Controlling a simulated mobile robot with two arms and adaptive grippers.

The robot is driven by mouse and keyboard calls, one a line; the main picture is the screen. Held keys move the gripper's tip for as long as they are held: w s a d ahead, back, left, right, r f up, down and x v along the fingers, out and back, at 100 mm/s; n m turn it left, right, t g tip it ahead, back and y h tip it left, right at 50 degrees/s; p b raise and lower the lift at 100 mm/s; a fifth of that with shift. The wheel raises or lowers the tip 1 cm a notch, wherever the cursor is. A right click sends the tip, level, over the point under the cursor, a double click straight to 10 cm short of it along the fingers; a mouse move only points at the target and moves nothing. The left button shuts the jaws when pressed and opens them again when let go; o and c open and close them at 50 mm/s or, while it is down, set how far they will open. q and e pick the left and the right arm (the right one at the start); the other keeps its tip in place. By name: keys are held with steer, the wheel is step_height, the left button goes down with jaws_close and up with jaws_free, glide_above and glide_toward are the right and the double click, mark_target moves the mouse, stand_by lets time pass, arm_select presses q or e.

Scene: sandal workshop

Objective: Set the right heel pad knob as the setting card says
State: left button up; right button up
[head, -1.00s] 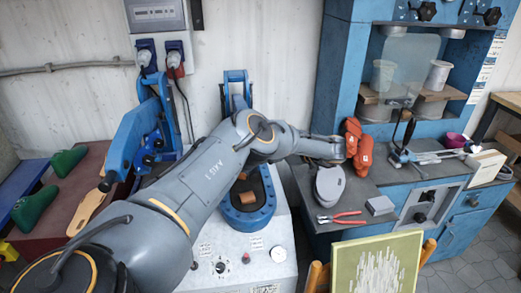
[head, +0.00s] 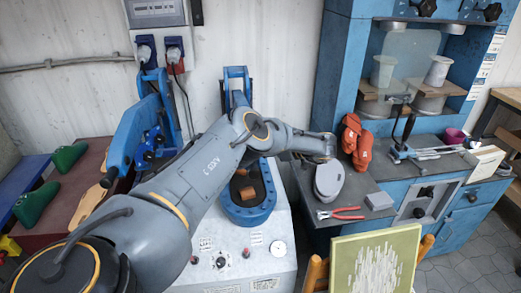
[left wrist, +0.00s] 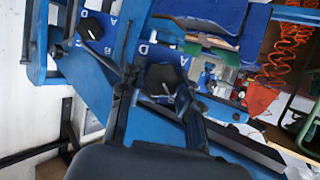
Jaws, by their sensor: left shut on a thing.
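In the left wrist view a black knob (left wrist: 163,76) sits on a blue dial plate (left wrist: 145,50) with white letters, D and A among them. My left gripper (left wrist: 160,90) has its dark fingers on either side of this knob and is shut on it. A pale pointer line shows on the knob, but I cannot tell which letter it marks. A second black knob (left wrist: 92,28) with its own lettered plate is at the upper left, apart from the gripper. In the head view my left arm hides the gripper and the held knob. I find no readable setting card. My right gripper is out of view.
Blue machine arms (head: 145,130) stand on the left. A white cabinet (head: 225,275) carries a blue-rimmed cup (head: 248,215).

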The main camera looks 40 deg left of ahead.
arm_select(q)
steer(key=shift+s+r+n+t+p, duration=0.15)
steer(key=shift+n+t+p, duration=0.3)
steer(key=shift+p, duration=0.6)
steer(key=shift+n+t+p, duration=0.35)
steer(key=shift+n+p, duration=0.3)
steer(key=shift+p, duration=0.15)
steer(key=shift+n+t+y+p, duration=0.3)
steer(key=shift+n+y+p, duration=0.1)
steer(key=shift+n+p, duration=0.2)
steer(key=shift+f+n+t+y+p, duration=0.2)
steer(key=shift+n+t+y+p, duration=0.1)
steer(key=shift+n+t+p, duration=0.5)
steer(key=n+y, duration=0.1)
steer(key=n, duration=0.2)
steer(key=shift+s+f+t, duration=0.1)
steer(key=shift+f+t, duration=0.05)
steer(key=shift+t, duration=0.25)
steer(key=n+t+y+b, duration=0.1)
steer(key=n, duration=0.2)
steer(key=shift+d+f+n, duration=0.1)
steer(key=shift+n, duration=0.2)
steer(key=shift+y, duration=0.3)
steer(key=shift+n, duration=0.3)
